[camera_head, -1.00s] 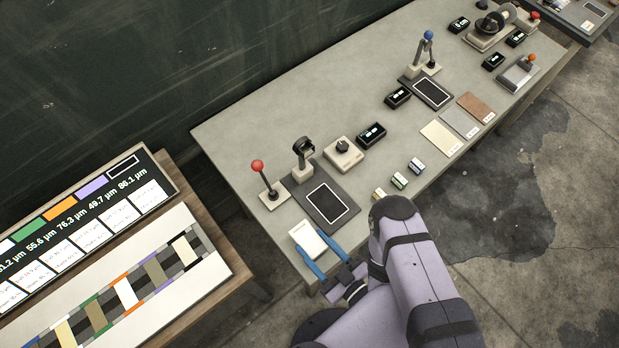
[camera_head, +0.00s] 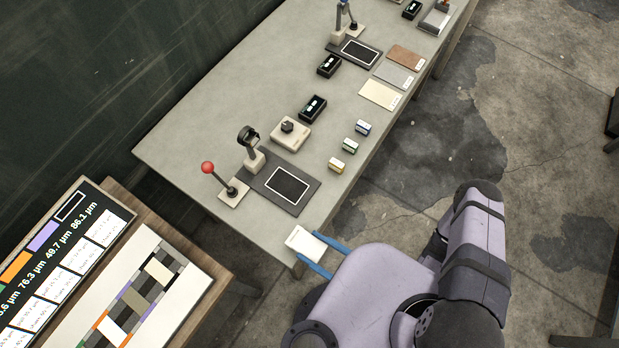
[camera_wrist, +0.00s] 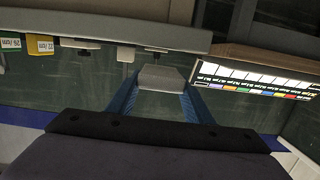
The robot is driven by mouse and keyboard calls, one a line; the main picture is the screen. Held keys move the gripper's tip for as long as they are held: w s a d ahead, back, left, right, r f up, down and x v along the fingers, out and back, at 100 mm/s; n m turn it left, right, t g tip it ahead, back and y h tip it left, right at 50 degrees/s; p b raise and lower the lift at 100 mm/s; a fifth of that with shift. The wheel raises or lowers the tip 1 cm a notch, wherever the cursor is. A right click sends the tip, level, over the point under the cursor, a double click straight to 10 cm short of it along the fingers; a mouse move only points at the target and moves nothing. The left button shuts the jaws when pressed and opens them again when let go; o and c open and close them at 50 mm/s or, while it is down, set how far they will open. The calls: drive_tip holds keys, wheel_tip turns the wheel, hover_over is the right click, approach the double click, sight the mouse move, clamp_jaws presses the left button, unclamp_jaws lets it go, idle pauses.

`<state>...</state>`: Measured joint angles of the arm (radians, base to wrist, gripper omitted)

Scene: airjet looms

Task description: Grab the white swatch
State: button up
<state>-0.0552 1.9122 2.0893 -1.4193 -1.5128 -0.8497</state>
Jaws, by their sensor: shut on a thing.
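A small flat white block (camera_head: 305,242), which I take to be the white swatch, is at the near left corner of the grey table. My gripper (camera_head: 319,255) is shut on it, with blue fingers along its two sides. In the wrist view the swatch (camera_wrist: 163,78) sits between the fingertips of my gripper (camera_wrist: 161,90). I cannot tell whether it touches the tabletop. Another white piece (camera_head: 111,330) lies on the sample board at lower left, beside olive and cream pieces.
The grey table (camera_head: 200,130) holds a dark pad (camera_head: 287,186) just behind the swatch, a red-knobbed lever (camera_head: 208,168), a dial box (camera_head: 290,133) and several small coloured blocks. Cream, grey and brown swatches (camera_head: 393,74) lie farther back. Open floor is at right.

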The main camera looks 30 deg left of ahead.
drive_tip(key=d+b, duration=0.2)
drive_tip(key=d, duration=0.4)
idle(0.6)
drive_tip(key=shift+d, duration=0.15)
